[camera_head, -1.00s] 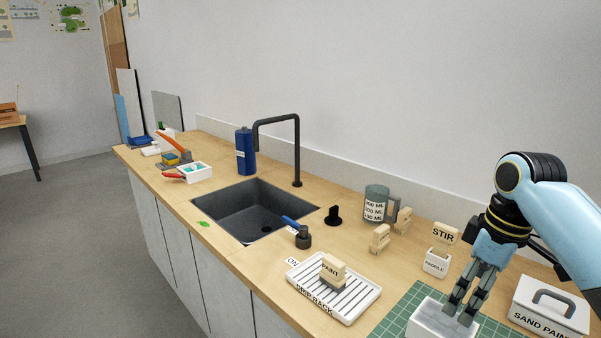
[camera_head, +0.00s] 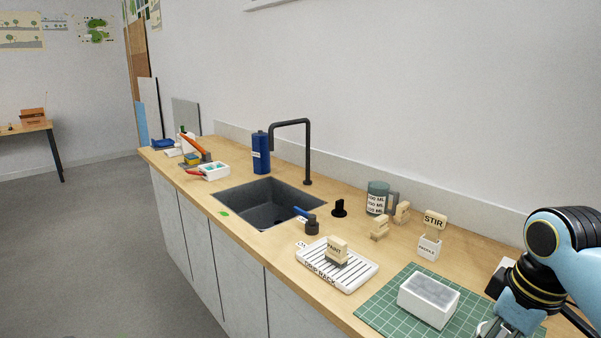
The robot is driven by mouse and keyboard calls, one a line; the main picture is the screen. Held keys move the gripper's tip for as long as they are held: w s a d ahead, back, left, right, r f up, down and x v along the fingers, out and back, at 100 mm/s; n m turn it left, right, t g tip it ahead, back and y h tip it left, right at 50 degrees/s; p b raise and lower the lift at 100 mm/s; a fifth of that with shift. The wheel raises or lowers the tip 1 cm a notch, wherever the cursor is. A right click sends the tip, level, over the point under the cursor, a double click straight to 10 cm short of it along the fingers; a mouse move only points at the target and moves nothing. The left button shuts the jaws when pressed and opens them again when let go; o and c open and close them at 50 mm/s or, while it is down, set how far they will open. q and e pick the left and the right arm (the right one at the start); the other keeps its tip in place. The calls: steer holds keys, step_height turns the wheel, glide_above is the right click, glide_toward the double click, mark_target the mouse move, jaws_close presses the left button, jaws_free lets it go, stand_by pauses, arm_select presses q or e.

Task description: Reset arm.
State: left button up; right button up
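My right arm comes in from the right edge. Its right gripper (camera_head: 502,326) is at the bottom right, over the right part of the green cutting mat (camera_head: 386,309). Its fingers are cut off by the lower picture edge, so I cannot tell whether they are open or shut. A white open box (camera_head: 422,312) with grey content sits on the mat, left of the gripper and apart from it. My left gripper is not in view.
A drip rack (camera_head: 364,279) holding a PAINT block (camera_head: 337,247) lies left of the mat. The paddle holder (camera_head: 429,248) with its STIR sign (camera_head: 434,222), a measuring jug (camera_head: 377,199) and wooden blocks stand behind. A sink (camera_head: 266,204) with a black tap (camera_head: 308,150) is farther left.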

steer(key=s+a+r+m+t+h, duration=0.1)
steer(key=s+a+r+m, duration=0.15)
steer(key=s, duration=0.75)
steer(key=s+a+r+m+t, duration=0.1)
steer(key=s+m, duration=0.2)
steer(key=s, duration=0.8)
step_height(320, 180, down, 35)
steer(key=d+g+b, duration=0.1)
steer(key=d+b, duration=0.2)
steer(key=b, duration=0.7)
arm_select(q)
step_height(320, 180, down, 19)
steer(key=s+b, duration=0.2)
steer(key=b, duration=0.6)
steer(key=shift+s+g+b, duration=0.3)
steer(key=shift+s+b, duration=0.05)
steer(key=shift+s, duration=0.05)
arm_select(e)
steer(key=s+f+g, duration=0.1)
steer(key=s+f, duration=0.8)
steer(key=f, duration=0.4)
steer(key=s+d+f, duration=0.1)
steer(key=s+f, duration=0.9)
steer(key=f, duration=0.3)
steer(key=shift+s+m+g, duration=0.3)
steer(key=shift+m+g, duration=0.05)
steer(key=shift+g, duration=0.05)
